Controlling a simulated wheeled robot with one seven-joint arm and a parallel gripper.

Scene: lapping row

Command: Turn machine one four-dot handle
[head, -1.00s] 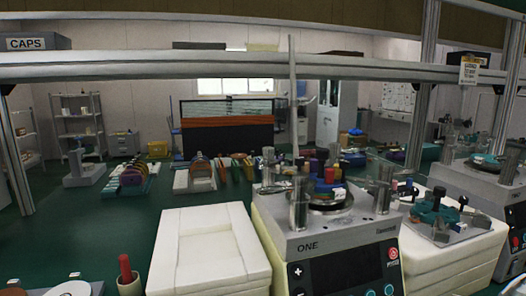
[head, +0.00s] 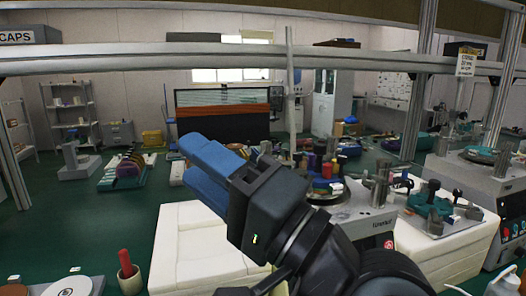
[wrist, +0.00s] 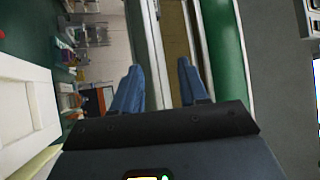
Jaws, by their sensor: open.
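Machine one (head: 372,226) is a grey bench-top lapping machine right of centre in the head view. My arm covers its front left, including its name label and most of its panel. Small coloured pieces (head: 328,172), red, blue and dark, stand around its round plate. I cannot make out dots on any handle. My gripper (head: 207,158), with blue fingers, is raised to the left of the machine, above the white block, and points up and left. In the wrist view the fingers (wrist: 158,78) are apart with nothing between them.
A white stepped block (head: 190,250) lies left of the machine. A second machine (head: 485,170) stands at right, near a white block bearing teal parts (head: 432,205). A metal rail (head: 120,62) crosses overhead, with a thin upright post (head: 290,90). A red-handled tool (head: 125,265) stands at lower left.

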